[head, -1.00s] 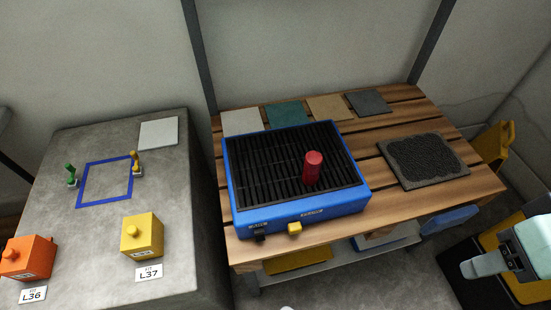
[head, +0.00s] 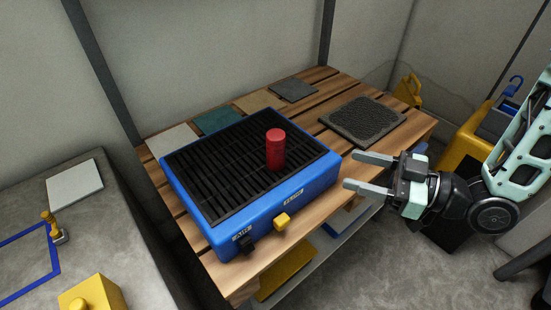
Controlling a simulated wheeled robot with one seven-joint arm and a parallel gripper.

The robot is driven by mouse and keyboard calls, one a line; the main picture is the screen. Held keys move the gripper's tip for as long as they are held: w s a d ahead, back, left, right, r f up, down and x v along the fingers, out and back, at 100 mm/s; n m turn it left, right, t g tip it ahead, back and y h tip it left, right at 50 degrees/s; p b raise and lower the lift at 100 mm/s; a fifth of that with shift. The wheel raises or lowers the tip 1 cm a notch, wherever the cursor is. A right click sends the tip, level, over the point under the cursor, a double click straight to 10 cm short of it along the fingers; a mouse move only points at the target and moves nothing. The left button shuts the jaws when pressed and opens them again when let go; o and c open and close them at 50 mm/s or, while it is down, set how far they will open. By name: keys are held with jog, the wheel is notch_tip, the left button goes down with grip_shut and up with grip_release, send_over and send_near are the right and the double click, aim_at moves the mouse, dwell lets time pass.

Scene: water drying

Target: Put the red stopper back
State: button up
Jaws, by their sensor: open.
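The red stopper (head: 275,150) is a cylinder standing upright on the black slatted top of the blue box (head: 262,212), towards its right side. My gripper (head: 350,172) is to the right of the blue box, with its two fingers spread and pointing left. Nothing is between the fingers. It is apart from the stopper. The stopper's lower end meets the slats, and I cannot tell whether it sits in an opening.
The blue box stands on a wooden slatted table (head: 305,108). A dark textured mat (head: 362,120) and several flat tiles lie behind it. A grey bench (head: 110,215) with a yellow block (head: 92,296) is at the left. A yellow container (head: 462,150) stands at the right.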

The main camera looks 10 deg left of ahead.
jog(key=b, duration=0.3)
send_near(276, 147)
jog(key=shift+y, duration=0.3)
jog(key=w+a, duration=0.1)
jog(key=w+a+f, duration=0.1)
jog(key=a, duration=0.1)
jog(key=w+a+f, duration=0.1)
jog(key=shift+w+a, duration=0.15)
jog(key=shift+a, duration=0.15)
jog(key=shift+f+b+x, duration=0.2)
jog(key=shift+b+x, duration=0.15)
jog(key=shift+x, duration=2.4)
jog(key=c, duration=1.1)
jog(key=shift+c, duration=0.2)
